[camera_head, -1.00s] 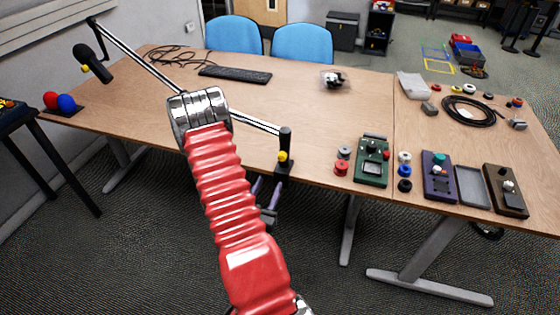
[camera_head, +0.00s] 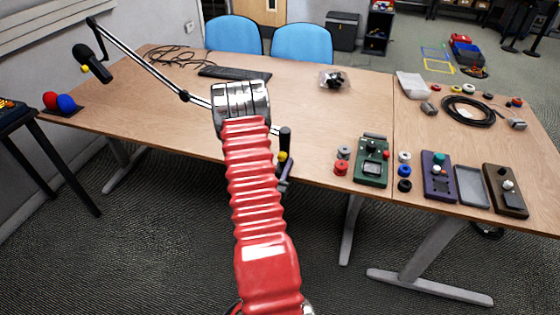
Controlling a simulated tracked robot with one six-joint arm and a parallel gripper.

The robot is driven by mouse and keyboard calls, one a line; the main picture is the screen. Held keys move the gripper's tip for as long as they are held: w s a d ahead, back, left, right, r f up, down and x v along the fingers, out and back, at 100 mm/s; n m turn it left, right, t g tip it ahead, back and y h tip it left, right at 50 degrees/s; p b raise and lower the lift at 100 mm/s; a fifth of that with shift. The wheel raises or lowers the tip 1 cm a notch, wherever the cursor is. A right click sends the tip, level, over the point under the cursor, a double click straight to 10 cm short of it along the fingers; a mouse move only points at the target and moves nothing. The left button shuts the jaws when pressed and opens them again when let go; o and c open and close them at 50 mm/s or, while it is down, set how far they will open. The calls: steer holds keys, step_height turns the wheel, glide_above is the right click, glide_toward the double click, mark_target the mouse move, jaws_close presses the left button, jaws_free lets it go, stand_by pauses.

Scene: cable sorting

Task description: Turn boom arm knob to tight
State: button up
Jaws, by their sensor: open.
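The boom arm (camera_head: 150,70) carries a black microphone at its left end and runs down to a black upright post (camera_head: 285,139) at the table's front edge. A yellow knob (camera_head: 282,156) sits low on that post. My gripper (camera_head: 285,180) is at the table edge just below the knob, very close to it. I cannot tell whether it touches the knob. It is open, small in view and partly hidden by my red arm. My arm also covers part of the boom. The knob's tightness cannot be seen.
The wooden table (camera_head: 330,120) holds a keyboard (camera_head: 235,73) behind my arm. A green box (camera_head: 372,162) with small knobs beside it stands right of the post. Purple and brown boxes are farther right.

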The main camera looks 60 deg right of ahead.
steer(key=shift+w+d, duration=0.1)
steer(key=shift+d, duration=0.65)
steer(key=shift+c, duration=0.4)
steer(key=c, duration=1)
steer(key=shift+m, duration=1.5)
